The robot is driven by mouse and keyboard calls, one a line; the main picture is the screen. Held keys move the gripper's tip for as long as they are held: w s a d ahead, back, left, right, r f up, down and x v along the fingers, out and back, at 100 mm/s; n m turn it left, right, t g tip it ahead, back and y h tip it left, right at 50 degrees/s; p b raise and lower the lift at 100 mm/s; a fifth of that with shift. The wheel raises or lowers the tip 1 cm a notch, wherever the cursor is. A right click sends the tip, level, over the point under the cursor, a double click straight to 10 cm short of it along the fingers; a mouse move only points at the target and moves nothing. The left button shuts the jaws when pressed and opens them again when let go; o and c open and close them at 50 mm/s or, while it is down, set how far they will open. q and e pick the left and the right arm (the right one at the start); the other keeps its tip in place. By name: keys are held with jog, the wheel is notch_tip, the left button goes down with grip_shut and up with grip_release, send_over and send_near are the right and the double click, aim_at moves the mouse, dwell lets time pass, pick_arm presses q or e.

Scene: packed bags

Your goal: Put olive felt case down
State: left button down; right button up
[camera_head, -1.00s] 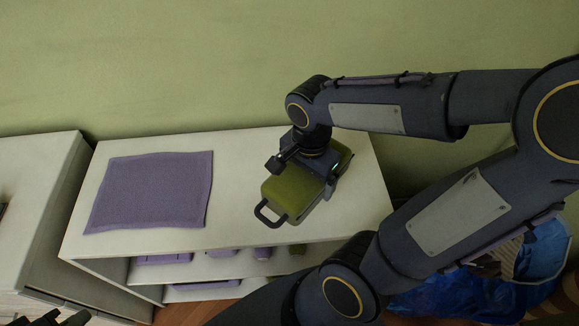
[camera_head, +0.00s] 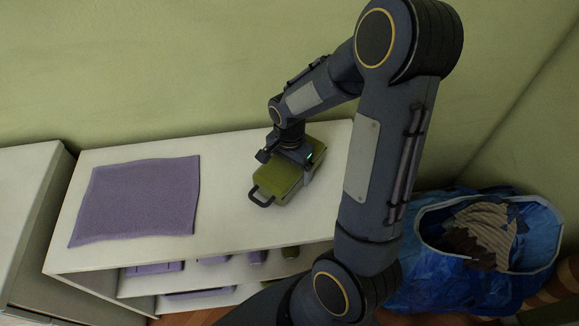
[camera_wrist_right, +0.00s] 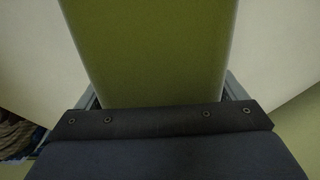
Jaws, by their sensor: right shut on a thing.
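The olive felt case (camera_head: 278,182) is at the right part of the white shelf top, with its dark handle toward the front left. My right gripper (camera_head: 290,165) is over it from above, shut on its sides. In the right wrist view the olive case (camera_wrist_right: 150,50) fills the middle, between the gripper's fingers. I cannot tell whether its underside touches the shelf top. My left gripper is not in view.
A purple cloth mat (camera_head: 137,199) lies flat on the left of the white shelf unit (camera_head: 225,222). Purple and olive items sit on the shelves below. A blue bag (camera_head: 440,275) with striped cloth (camera_head: 485,232) stands on the floor at right. The shelf top between mat and case is clear.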

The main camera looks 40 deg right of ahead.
jog(key=shift+f, duration=0.2)
jog(key=o, duration=0.8)
jog(key=shift+c, duration=0.2)
jog(key=shift+r, duration=0.1)
